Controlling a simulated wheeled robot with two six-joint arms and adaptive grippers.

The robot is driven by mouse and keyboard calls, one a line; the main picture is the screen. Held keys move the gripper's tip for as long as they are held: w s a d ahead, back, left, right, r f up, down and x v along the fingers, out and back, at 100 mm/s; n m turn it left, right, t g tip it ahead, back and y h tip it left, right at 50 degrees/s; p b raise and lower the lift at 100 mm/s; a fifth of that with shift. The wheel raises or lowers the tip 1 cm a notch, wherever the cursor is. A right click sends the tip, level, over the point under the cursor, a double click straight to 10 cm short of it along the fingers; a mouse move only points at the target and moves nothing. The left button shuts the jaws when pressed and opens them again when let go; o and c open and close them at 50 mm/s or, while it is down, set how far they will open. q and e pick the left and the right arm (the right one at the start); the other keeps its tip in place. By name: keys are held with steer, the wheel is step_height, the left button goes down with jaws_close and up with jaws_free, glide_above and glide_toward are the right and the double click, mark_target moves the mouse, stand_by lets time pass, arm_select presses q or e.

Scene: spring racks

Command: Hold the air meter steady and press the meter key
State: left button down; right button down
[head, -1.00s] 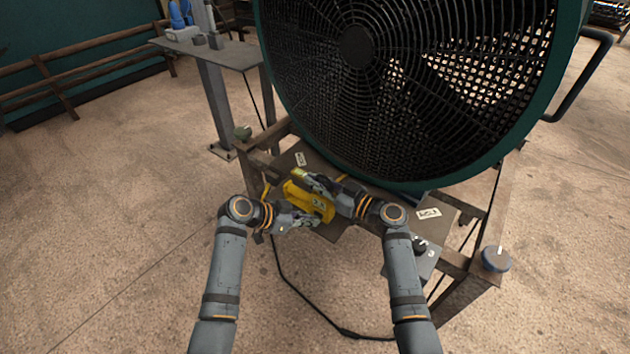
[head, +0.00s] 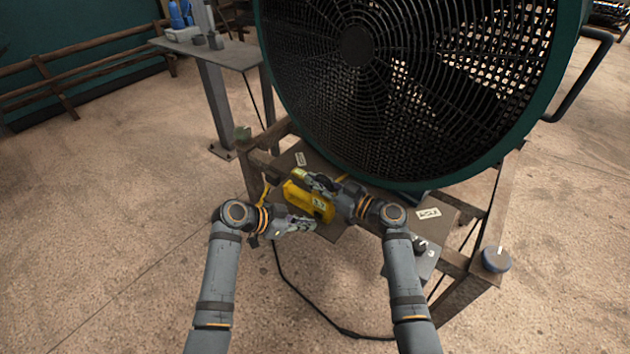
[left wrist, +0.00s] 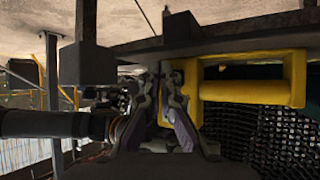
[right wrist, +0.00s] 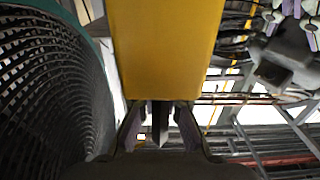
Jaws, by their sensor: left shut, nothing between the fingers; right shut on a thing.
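The yellow air meter (head: 298,194) is in front of the big fan, above the stand's shelf, with a small pale display (head: 319,203) on its face. My right gripper (head: 312,180) is shut on the meter from its fan side; in the right wrist view the yellow body (right wrist: 168,50) fills the top middle, above the fingers (right wrist: 160,118). My left gripper (head: 310,224) is shut and empty beside the near edge of the meter. In the left wrist view its fingers (left wrist: 166,95) are just left of a yellow frame (left wrist: 245,92). I cannot make out the key.
The large green-rimmed fan (head: 400,80) stands close behind the grippers. A black cable (head: 310,305) lies on the floor.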

mark_target(333, 190)
arm_select(q)
steer(key=s+a, duration=0.1)
steer(key=s, duration=0.1)
steer(key=s+a, duration=0.2)
steer(key=shift+s, duration=0.15)
stand_by(0.4)
arm_select(e)
steer(key=c, duration=1.4)
jaws_free()
steer(key=shift+o, duration=0.2)
steer(key=v, duration=0.7)
steer(key=shift+s+d, duration=0.2)
steer(key=shift+r, duration=0.1)
